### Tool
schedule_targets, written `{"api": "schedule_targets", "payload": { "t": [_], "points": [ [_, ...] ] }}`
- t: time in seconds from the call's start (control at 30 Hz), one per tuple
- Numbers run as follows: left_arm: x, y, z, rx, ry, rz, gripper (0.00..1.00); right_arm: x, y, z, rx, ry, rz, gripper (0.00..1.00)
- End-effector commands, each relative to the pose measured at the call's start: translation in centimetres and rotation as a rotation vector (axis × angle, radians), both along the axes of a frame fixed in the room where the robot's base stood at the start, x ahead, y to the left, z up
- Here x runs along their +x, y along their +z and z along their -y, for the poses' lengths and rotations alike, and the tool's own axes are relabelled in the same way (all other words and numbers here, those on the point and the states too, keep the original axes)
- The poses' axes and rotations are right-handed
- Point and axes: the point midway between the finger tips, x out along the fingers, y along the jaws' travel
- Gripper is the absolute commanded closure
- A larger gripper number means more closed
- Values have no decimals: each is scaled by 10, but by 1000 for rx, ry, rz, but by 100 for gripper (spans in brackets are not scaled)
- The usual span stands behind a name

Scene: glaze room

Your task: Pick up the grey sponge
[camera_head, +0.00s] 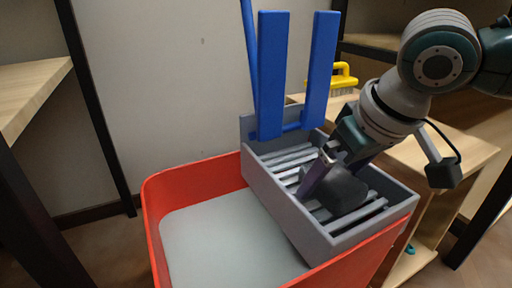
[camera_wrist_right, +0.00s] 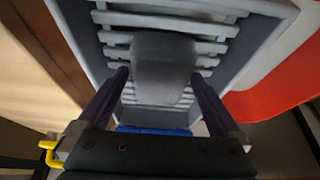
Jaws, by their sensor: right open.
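The grey sponge (camera_head: 343,190) lies on the slats inside a grey slatted wringer (camera_head: 285,208) at the right side of a red bucket. In the right wrist view the sponge (camera_wrist_right: 163,72) is a dark rounded block in the upper middle. My right gripper (camera_head: 334,174) reaches down into the wringer at the sponge. Its two purple fingers (camera_wrist_right: 163,92) stand open on either side of the sponge's near part. I cannot tell whether they touch it. In the head view the near finger hides part of the sponge. My left gripper is not in view.
The red bucket (camera_head: 205,168) holds pale grey liquid or has a pale bottom. A blue two-armed handle (camera_head: 272,75) rises at the wringer's back. A wooden table (camera_head: 440,150) with a yellow-handled brush (camera_head: 342,80) stands behind right. A wooden shelf (camera_head: 30,85) is at left.

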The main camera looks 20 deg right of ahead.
Motion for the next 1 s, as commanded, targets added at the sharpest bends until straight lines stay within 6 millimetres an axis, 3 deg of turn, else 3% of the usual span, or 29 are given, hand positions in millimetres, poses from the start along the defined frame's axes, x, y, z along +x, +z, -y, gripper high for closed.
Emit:
{"api": "schedule_targets", "payload": {
  "t": [0.3, 1.0],
  "points": [
    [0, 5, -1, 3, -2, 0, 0, 0, -2, 0, 1, 0, -1, 1],
    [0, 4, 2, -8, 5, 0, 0, -1, -3, 1, -2, -1, -2, 80]
  ]
}}
